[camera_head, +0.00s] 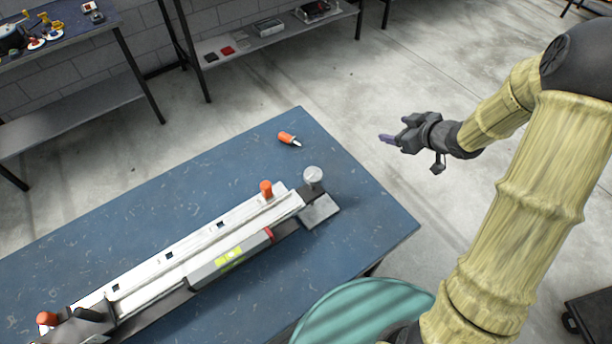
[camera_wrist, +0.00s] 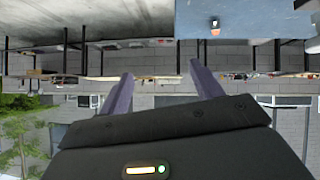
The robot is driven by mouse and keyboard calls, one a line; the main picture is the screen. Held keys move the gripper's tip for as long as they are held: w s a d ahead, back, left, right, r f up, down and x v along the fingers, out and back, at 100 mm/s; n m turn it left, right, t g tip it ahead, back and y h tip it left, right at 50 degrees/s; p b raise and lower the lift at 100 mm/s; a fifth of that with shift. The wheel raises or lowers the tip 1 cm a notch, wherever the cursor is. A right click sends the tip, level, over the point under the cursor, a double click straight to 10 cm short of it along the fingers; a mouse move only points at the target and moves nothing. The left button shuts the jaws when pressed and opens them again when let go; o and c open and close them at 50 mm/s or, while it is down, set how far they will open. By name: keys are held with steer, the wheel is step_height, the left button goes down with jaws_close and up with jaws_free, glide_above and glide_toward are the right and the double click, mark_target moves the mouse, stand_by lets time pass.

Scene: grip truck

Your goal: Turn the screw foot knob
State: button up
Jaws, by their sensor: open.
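A long white and grey rail assembly (camera_head: 150,272) lies diagonally on the blue table. At its right end stands a round, light grey knob (camera_head: 313,175), which looks like the screw foot knob, above a flat grey foot plate (camera_head: 319,211). An orange knob (camera_head: 266,189) sits just left of it on the rail. My gripper (camera_head: 385,139) is in the air to the right of and above the table, well apart from the knob. In the wrist view my gripper's two purple fingers (camera_wrist: 157,90) are spread apart with nothing between them.
A small orange-and-white object (camera_head: 288,139) lies on the blue table (camera_head: 200,180) behind the rail; it also shows in the wrist view (camera_wrist: 214,24). A teal round surface (camera_head: 365,312) is at the front. Shelves stand at the back.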

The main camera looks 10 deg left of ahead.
mark_target(306, 174)
steer(key=s+a+f+n+g+y+b, duration=0.1)
steer(key=s+a+f+n+g+y, duration=0.2)
steer(key=s+n+g+y, duration=0.6)
step_height(306, 174, down, 3)
steer(key=s+g+y, duration=0.1)
steer(key=s+g, duration=0.1)
steer(key=g, duration=0.1)
steer(key=shift+a+r+n+b, duration=0.15)
steer(key=shift+n+b, duration=0.25)
steer(key=p+x, duration=0.1)
steer(key=x, duration=0.7)
steer(key=p+x, duration=0.2)
steer(key=x, duration=0.7)
steer(key=shift+s+a+r, duration=0.2)
steer(key=shift+a, duration=0.05)
steer(key=c, duration=1)
